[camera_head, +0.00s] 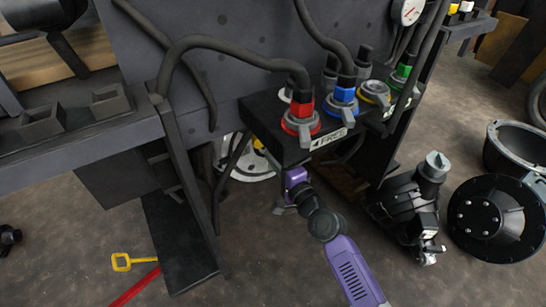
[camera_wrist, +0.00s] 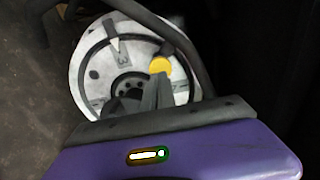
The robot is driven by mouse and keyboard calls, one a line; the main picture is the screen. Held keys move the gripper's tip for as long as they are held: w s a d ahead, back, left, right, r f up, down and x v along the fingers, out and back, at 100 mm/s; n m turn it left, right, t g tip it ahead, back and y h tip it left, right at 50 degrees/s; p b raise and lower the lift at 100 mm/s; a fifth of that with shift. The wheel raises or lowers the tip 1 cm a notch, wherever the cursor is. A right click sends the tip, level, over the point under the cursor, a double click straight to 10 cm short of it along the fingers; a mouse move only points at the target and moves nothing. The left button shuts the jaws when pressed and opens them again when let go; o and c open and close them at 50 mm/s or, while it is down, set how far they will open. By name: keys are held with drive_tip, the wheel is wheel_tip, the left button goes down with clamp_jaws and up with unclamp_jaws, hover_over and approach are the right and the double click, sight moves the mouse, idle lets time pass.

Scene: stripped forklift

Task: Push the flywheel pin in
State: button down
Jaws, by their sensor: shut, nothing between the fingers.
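The flywheel (camera_wrist: 92,62) is a light grey disc with a dark rim line, a dark hub and a marked "3" with a pointer. In the head view it shows partly (camera_head: 243,165) behind the manifold block. A yellow round knob, likely the flywheel pin (camera_wrist: 160,65), sits on the right part of the disc. My gripper (camera_wrist: 160,68) is shut and empty, its fingertips at or just below the yellow knob. I cannot tell whether they touch it. In the head view my purple wrist (camera_head: 297,178) is under the block and the fingertips are hidden.
A dark block labelled "FREE" (camera_head: 328,142) carries red (camera_head: 302,125), blue (camera_head: 342,100) and green (camera_head: 402,77) hose couplings above my wrist. A dark hose (camera_wrist: 180,35) curves close around the disc's right side. Dark machine parts (camera_head: 495,220) lie on the floor at right.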

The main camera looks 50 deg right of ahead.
drive_tip(key=v, duration=0.9)
drive_tip(key=shift+s+f+b, duration=0.15)
drive_tip(key=shift+s+b, duration=0.05)
drive_tip(key=shift+b, duration=0.1)
idle(0.4)
drive_tip(key=s+a+r+n+g+y, duration=0.1)
drive_tip(key=s+a+n+y, duration=0.2)
drive_tip(key=s+a+n, duration=0.9)
drive_tip(key=s+a+r+n+g+y, duration=0.1)
drive_tip(key=s+a+r+n+y, duration=0.1)
drive_tip(key=s+a+n, duration=0.85)
drive_tip(key=s+d+r+p, duration=0.1)
drive_tip(key=r+p, duration=1.4)
drive_tip(key=s+d+r+m+p, duration=0.1)
drive_tip(key=d+r+p, duration=0.1)
drive_tip(key=r+p, duration=1.4)
drive_tip(key=shift+s, duration=0.3)
